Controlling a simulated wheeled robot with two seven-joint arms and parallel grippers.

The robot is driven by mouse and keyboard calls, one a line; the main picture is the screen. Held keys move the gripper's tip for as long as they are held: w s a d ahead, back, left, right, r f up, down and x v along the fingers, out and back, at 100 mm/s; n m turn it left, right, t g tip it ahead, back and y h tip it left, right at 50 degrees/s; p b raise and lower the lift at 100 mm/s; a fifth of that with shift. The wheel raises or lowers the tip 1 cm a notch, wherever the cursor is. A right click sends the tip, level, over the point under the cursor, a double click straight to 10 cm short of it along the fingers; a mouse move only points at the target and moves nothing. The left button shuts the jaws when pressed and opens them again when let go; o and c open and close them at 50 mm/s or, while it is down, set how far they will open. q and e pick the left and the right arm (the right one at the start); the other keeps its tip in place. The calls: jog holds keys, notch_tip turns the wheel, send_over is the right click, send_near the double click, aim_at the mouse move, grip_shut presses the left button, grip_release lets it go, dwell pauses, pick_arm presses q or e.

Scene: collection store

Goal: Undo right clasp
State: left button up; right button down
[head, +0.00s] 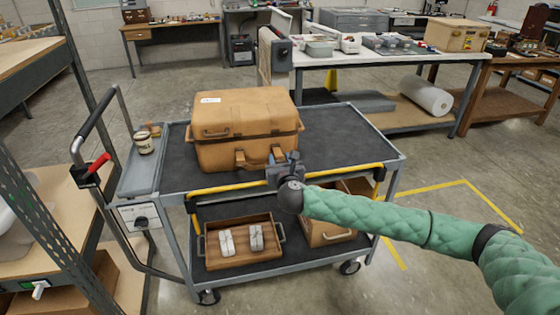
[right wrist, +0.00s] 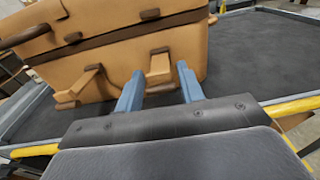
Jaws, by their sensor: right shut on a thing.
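A tan hard case (head: 245,120) with a brown seam stands closed on the cart's top shelf. Its left clasp (head: 240,159) shows on the front and sticks out from the wall in the right wrist view (right wrist: 82,86). The right clasp (right wrist: 160,66) lies between the blue fingers of my right gripper (right wrist: 160,88), which is shut on it. In the head view my right gripper (head: 283,160) covers most of that clasp at the case's front right. How far the clasp is lifted is hard to tell. My left gripper is not in view.
The grey cart (head: 345,137) has bare shelf right of the case and a yellow front edge. A tin (head: 144,144) stands in its left tray. A wooden tray (head: 225,264) with pale items sits below. A shelf rack (head: 50,180) stands at left.

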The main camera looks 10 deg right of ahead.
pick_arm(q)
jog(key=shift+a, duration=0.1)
pick_arm(e)
jog(key=c, duration=1)
grip_release()
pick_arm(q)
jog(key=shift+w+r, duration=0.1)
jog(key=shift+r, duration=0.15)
pick_arm(e)
jog(key=s+b, duration=0.1)
jog(key=s, duration=0.5)
jog(key=shift+a+r, duration=0.1)
jog(key=shift+a, duration=0.05)
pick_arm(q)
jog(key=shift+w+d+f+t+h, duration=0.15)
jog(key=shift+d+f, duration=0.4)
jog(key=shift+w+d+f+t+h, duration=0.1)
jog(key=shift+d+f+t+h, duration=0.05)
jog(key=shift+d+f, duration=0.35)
pick_arm(e)
jog(key=shift+s+r, duration=0.15)
jog(key=shift+s, duration=0.7)
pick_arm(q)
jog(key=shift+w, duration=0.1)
